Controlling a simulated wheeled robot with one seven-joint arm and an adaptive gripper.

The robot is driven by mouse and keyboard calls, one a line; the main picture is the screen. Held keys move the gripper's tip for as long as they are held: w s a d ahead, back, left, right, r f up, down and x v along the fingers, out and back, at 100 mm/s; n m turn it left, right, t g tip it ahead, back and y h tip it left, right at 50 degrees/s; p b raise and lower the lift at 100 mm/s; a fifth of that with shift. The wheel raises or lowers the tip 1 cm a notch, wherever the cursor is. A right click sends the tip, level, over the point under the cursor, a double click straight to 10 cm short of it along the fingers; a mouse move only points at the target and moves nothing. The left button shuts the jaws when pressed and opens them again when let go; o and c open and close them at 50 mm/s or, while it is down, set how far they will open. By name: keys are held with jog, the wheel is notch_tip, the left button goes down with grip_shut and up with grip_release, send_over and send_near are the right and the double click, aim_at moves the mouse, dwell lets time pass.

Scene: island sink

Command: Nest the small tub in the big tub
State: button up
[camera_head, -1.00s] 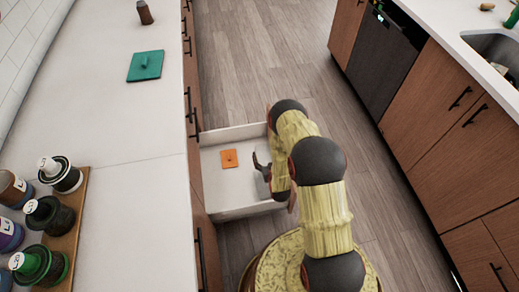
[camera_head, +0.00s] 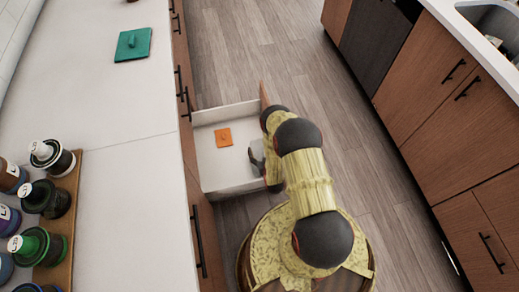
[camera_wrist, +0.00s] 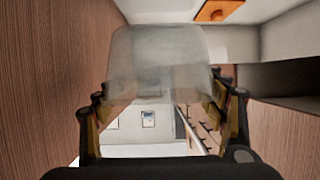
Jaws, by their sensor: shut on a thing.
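A clear, greyish tub (camera_wrist: 160,55) stands out in the wrist view between the two fingers of my gripper (camera_wrist: 160,92). My gripper is shut on it. I cannot tell from its size whether it is the small or the big tub. In the head view the tub (camera_head: 257,150) shows only in part at the right side of the open drawer (camera_head: 232,181), with my arm hiding the rest and the fingers. No second tub can be made out in either view.
An orange square lid (camera_head: 223,137) lies in the drawer; it also shows in the wrist view (camera_wrist: 212,11). A teal lid (camera_head: 132,44) lies on the long white counter (camera_head: 120,130). Dark bottles (camera_head: 50,199) stand at the counter's left. Floor is clear towards the opposite cabinets.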

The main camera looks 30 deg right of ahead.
aim_at(260, 156)
notch_tip(260, 156, down, 4)
jog(key=b, duration=0.2)
jog(key=shift+f+b, duration=0.15)
jog(key=shift+b, duration=0.25)
jog(key=shift+f, duration=1.1)
jog(key=shift+f, duration=0.5)
jog(key=shift+f, duration=0.25)
jog(key=o, duration=1.1)
jog(key=shift+o, duration=0.7)
jog(key=shift+s, duration=0.1)
jog(key=v, duration=0.7)
jog(key=shift+s, duration=0.15)
